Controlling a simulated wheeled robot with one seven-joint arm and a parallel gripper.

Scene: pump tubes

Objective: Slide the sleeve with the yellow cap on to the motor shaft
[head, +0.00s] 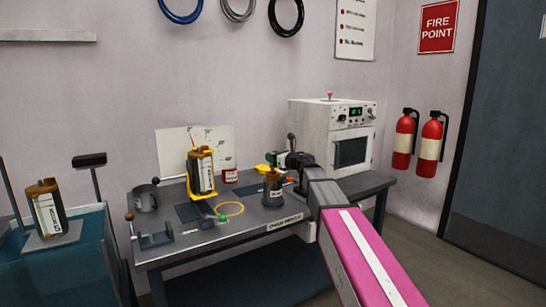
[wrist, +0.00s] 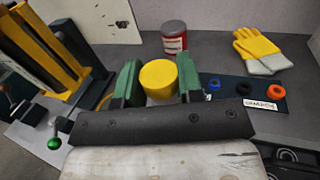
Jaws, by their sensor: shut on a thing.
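In the wrist view, the sleeve's round yellow cap (wrist: 159,76) sits between the two green fingers of my gripper (wrist: 160,84), which is shut on it. The body of the sleeve below the cap is mostly hidden by the gripper. In the head view my gripper (head: 281,158) is over the right part of the bench. A copper-topped motor unit (head: 201,173) stands upright in a yellow frame on the bench, left of my gripper. The frame (wrist: 52,45) also shows at the left of the wrist view. I cannot make out the motor shaft clearly.
A dark pot-like cylinder (head: 273,188) stands below my gripper. A red tin (wrist: 173,38), yellow gloves (wrist: 262,50) and a mat with blue, black and orange rings (wrist: 243,92) lie around it.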

